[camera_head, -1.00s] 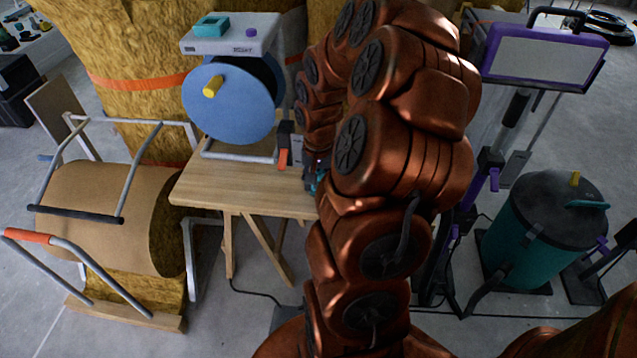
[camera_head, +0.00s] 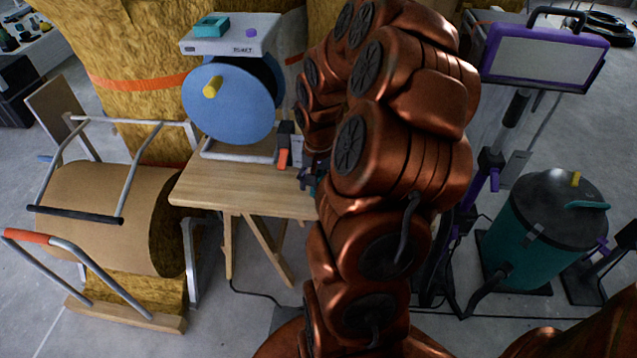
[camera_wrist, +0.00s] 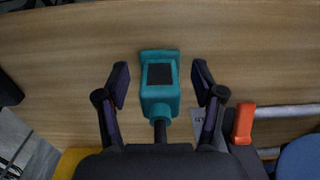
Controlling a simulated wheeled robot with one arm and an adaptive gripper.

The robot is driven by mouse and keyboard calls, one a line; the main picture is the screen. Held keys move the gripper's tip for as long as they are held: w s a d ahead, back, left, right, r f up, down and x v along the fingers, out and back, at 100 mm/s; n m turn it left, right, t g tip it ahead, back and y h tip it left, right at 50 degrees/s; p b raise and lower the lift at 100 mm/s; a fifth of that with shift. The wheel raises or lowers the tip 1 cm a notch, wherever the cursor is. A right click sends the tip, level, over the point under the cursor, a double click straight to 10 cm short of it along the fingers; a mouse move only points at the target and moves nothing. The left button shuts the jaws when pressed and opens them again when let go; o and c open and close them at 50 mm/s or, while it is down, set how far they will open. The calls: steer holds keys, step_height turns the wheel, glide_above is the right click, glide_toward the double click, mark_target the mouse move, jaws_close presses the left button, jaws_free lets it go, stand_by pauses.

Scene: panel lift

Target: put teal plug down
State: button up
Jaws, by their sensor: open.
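The teal plug (camera_wrist: 160,98) shows in the wrist view on the wooden table (camera_wrist: 250,60), with a dark square on its top face and a dark cord or stem at its lower end. My gripper (camera_wrist: 162,85) is open, with one finger on each side of the plug and a gap on both sides. The plug looks to rest on the tabletop, though its exact height is hard to tell. In the head view the table (camera_head: 240,186) shows, but my arm hides most of the gripper and the plug.
A machine with a blue disc (camera_head: 230,103) stands at the table's back. An orange-handled tool (camera_head: 283,157) is beside it, close to my gripper. A brown paper roll (camera_head: 100,215) is at left, a teal canister (camera_head: 545,230) at right. The table's front left is clear.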

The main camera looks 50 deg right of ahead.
step_height(320, 180, up, 12)
steer(key=shift+p, duration=0.6)
steer(key=shift+a+r, duration=0.15)
steer(key=shift+a, duration=0.1)
steer(key=s+a+r+n, duration=0.2)
steer(key=a+n, duration=0.3)
steer(key=a, duration=0.9)
steer(key=s+a+f+n+g, duration=0.2)
steer(key=s+a+n, duration=0.4)
steer(key=s+a, duration=0.6)
steer(key=shift+s+a+g, duration=0.3)
steer(key=shift+s+a, duration=0.05)
steer(key=shift+s, duration=0.3)
step_height(320, 180, up, 24)
steer(key=s+p, duration=0.1)
steer(key=p, duration=2.1)
steer(key=shift+s+t+p, duration=0.3)
steer(key=shift+t+p, duration=0.1)
